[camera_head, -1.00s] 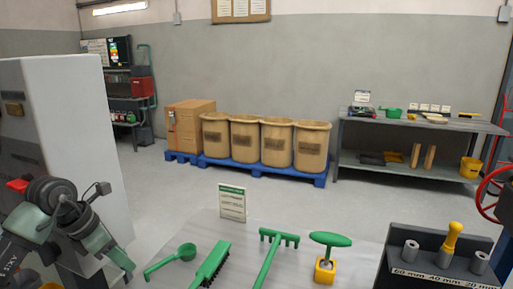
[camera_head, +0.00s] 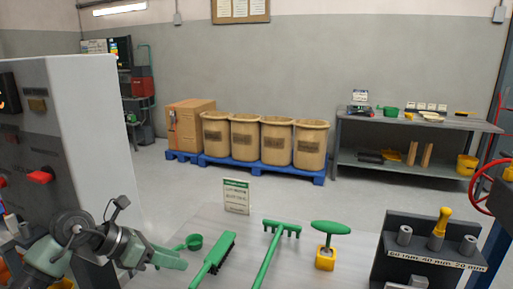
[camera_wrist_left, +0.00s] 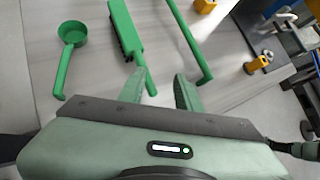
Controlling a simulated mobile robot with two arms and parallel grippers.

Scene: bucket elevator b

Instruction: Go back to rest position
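My left gripper (camera_head: 176,260) reaches in from the lower left above the grey worktable (camera_head: 200,222). In the left wrist view its two green fingers (camera_wrist_left: 166,90) stand apart with nothing held between them. A green scoop (camera_head: 194,242) is just beyond the fingers in the head view. A green brush (camera_head: 214,258), a green rake (camera_head: 268,258) and a green T-handle (camera_head: 330,228) in a yellow block (camera_head: 325,259) lie or stand to the right. My right gripper is in neither view.
A grey cabinet (camera_head: 90,130) with a red knob (camera_head: 40,177) stands close behind my left arm. A small sign (camera_head: 236,196) stands at the table's back. A dark holder (camera_head: 430,245) with metal cylinders and a yellow-handled piece stands at right. Barrels (camera_head: 277,142) stand on a blue pallet.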

